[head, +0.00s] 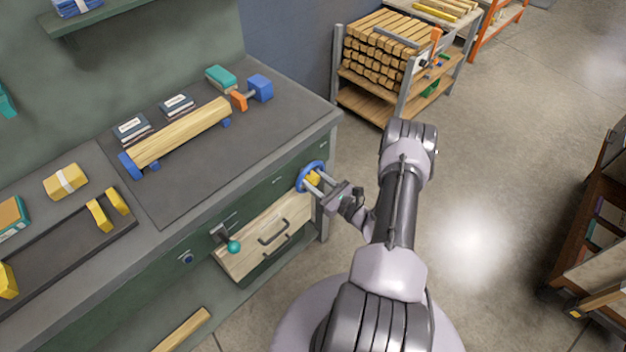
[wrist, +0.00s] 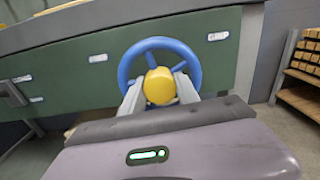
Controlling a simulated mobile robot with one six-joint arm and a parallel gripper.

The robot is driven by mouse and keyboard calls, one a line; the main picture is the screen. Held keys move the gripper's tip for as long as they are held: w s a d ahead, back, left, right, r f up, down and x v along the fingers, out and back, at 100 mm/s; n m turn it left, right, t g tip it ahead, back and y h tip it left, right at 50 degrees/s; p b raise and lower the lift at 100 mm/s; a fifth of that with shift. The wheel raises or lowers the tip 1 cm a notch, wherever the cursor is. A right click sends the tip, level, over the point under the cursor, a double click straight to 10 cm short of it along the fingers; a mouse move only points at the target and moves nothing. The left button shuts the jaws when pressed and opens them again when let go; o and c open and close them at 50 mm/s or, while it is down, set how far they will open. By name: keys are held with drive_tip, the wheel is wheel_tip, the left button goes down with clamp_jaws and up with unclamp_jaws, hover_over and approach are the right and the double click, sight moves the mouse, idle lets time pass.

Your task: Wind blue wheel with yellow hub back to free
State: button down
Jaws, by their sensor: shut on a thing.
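The blue wheel (head: 304,181) with a yellow hub (head: 314,178) is mounted on the green front of the bench, near its right end. In the wrist view the blue wheel (wrist: 193,57) faces me, with its yellow hub (wrist: 159,86) in the middle. My gripper (head: 318,184) reaches the wheel from the right in the head view. In the wrist view my gripper (wrist: 160,92) has one finger on each side of the yellow hub and is shut on it. The fingers hide the lower part of the wheel. No mark telling the wheel's setting can be read.
A turned wooden piece (head: 182,134) lies in blue supports on the bench top. A teal-knobbed lever (head: 233,246) and a wooden drawer (head: 266,236) are on the bench front, left of and below the wheel. A wood rack (head: 372,98) stands behind. The floor (head: 490,190) to the right is clear.

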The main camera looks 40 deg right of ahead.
drive_tip(key=n, duration=0.6)
drive_tip(key=n+b, duration=0.1)
drive_tip(key=n, duration=0.5)
idle(0.6)
drive_tip(key=c, duration=1.2)
unclamp_jaws()
drive_tip(key=shift+s, duration=0.1)
drive_tip(key=s+p, duration=0.1)
drive_tip(key=s, duration=0.4)
drive_tip(key=s+d+p, duration=0.1)
drive_tip(key=s, duration=0.5)
drive_tip(key=s+p, duration=0.2)
drive_tip(key=s, duration=0.4)
drive_tip(key=shift+s+d, duration=0.1)
drive_tip(key=shift+d, duration=0.1)
